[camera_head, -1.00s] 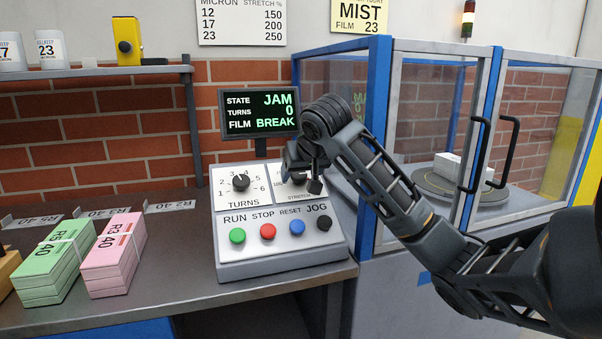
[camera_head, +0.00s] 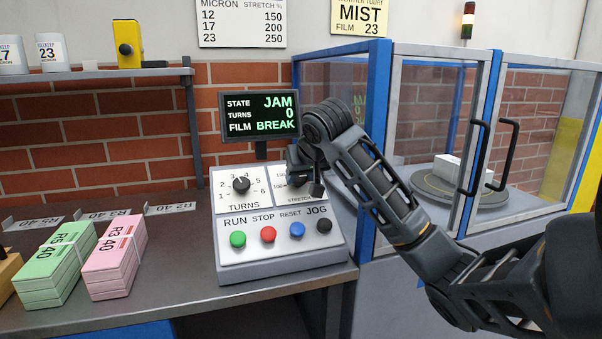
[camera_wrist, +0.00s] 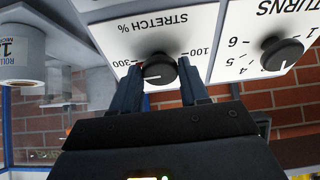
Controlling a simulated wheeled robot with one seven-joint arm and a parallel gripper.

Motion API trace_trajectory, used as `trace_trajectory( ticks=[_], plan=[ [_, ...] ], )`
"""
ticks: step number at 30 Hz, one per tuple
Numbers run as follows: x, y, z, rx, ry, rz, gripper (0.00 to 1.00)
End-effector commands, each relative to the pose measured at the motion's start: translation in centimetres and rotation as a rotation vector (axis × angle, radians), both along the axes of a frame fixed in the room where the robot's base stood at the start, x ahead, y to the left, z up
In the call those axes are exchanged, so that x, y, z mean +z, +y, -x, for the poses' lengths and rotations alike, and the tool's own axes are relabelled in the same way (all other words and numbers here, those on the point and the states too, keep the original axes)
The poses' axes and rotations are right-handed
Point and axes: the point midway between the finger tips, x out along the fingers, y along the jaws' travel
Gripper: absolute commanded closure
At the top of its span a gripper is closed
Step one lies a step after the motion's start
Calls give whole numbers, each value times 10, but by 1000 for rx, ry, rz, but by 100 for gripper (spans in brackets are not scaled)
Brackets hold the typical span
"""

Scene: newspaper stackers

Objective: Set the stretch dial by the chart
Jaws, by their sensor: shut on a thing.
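The black stretch dial (camera_wrist: 160,68) sits on a white plate marked STRETCH %, with 100 and 300 at its ends, upside down in the wrist view. My gripper (camera_wrist: 159,76) is shut on the dial, one finger on each side. A white pointer mark shows on the dial's lower edge in that view; the scale figure beside it is hidden. In the head view my gripper (camera_head: 306,177) covers much of the dial. The chart (camera_head: 242,22) pairs micron 12, 17, 23 with stretch 150, 200, 250. A yellow note (camera_head: 358,16) reads MIST, film 23.
The turns dial (camera_head: 241,184) is left of the stretch dial. RUN, STOP, RESET and JOG buttons (camera_head: 268,234) lie below. The screen (camera_head: 260,115) reads JAM, turns 0, film BREAK. Green (camera_head: 56,262) and pink (camera_head: 114,257) bundles lie left; a glazed enclosure (camera_head: 378,150) stands right.

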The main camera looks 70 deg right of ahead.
Motion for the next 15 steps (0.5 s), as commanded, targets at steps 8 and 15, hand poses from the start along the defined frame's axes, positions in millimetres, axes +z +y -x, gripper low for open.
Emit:
trace_trajectory(
  ticks=[8, 15],
  plan=[
    [3, 2, -1, 84, 35, 24, 86],
    [2, 0, 1, 189, 84, 66, 86]
  ],
)
